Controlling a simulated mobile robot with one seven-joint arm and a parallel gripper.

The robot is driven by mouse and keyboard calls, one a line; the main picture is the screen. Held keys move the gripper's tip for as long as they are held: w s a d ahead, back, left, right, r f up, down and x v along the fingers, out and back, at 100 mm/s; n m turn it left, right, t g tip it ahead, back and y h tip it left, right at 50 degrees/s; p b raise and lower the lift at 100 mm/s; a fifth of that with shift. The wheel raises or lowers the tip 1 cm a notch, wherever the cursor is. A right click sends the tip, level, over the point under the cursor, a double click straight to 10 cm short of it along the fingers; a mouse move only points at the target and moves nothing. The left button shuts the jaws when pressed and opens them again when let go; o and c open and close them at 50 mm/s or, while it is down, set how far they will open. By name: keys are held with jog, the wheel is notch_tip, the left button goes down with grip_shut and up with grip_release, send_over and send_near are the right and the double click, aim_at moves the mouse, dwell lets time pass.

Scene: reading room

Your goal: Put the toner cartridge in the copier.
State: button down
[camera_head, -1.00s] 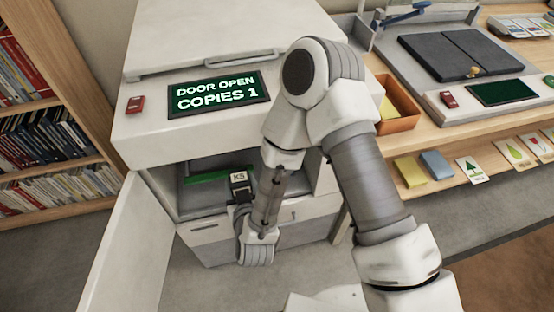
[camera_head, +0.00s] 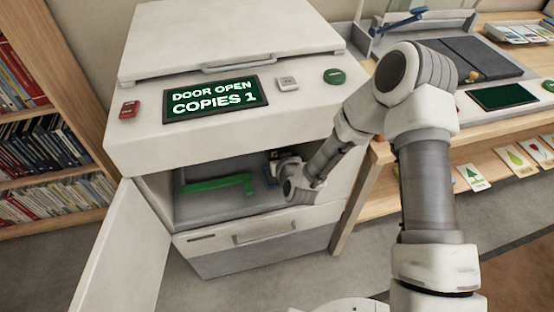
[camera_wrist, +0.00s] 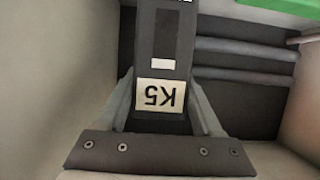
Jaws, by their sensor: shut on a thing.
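The white copier (camera_head: 135,150) has its front door (camera_head: 118,255) swung open to the left, and its display (camera_head: 215,98) reads "DOOR OPEN COPIES 1". A green bar (camera_head: 212,184) with a bent right end lies across its open bay. My gripper (camera_wrist: 165,98) is shut on the dark toner cartridge (camera_wrist: 166,22), which has a light label reading K5, upside down in the wrist view. In the head view my gripper is at the right side of the bay opening, and my wrist hides most of it and the cartridge. The cartridge's far end is outside the wrist view.
In the wrist view, pale bay walls (camera_wrist: 60,70) stand on both sides, dark ribs (camera_wrist: 240,62) lie beyond, and a green part (camera_wrist: 278,5) shows at upper right. A drawer (camera_head: 262,240) is below the bay. A wooden bench (camera_head: 385,165) stands right, a bookcase (camera_head: 60,115) left.

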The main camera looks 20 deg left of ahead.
jog(key=shift+w+f+b, duration=0.15)
jog(key=shift+f+b, duration=0.25)
jog(key=shift+f, duration=0.7)
jog(key=shift+w+f+b, duration=0.1)
jog(key=shift+f+b, duration=0.25)
jog(key=shift+f, duration=0.7)
jog(key=shift+f+b, duration=0.3)
jog(key=shift+c, duration=0.2)
grip_release()
jog(key=shift+r, duration=0.1)
